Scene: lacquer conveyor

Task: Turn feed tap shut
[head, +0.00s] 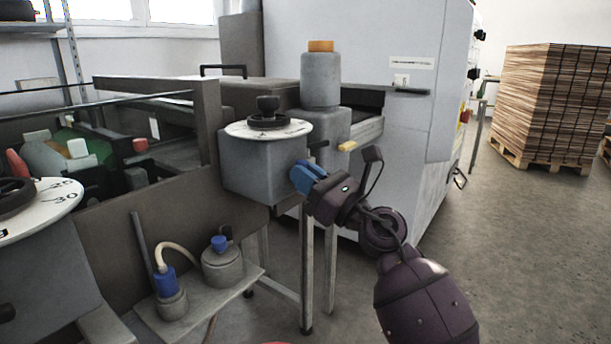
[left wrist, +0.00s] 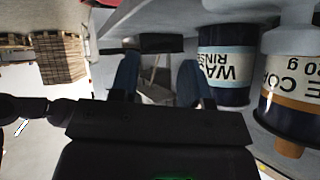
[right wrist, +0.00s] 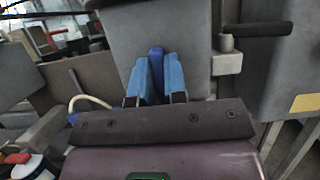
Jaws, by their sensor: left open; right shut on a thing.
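My right gripper (head: 303,180) is at the front of the grey box under the white dial. In the right wrist view its two light blue fingers (right wrist: 156,82) are shut on a darker blue upright lever (right wrist: 156,62), which stands against the grey box; I take it for the feed tap's handle. The tap's body is hidden behind the fingers. My left gripper (left wrist: 158,80) shows only in the left wrist view, with its blue fingers apart and nothing held. A black bar (left wrist: 155,43) lies beyond its fingers.
A white dial with a black handwheel (head: 267,127) tops the grey box. A black lever (right wrist: 255,29) sticks out at its right. Labelled containers (left wrist: 226,65) stand close to my left gripper. A low shelf (head: 235,287) carries blue-capped pots. Open floor lies right; pallet stacks stand far behind.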

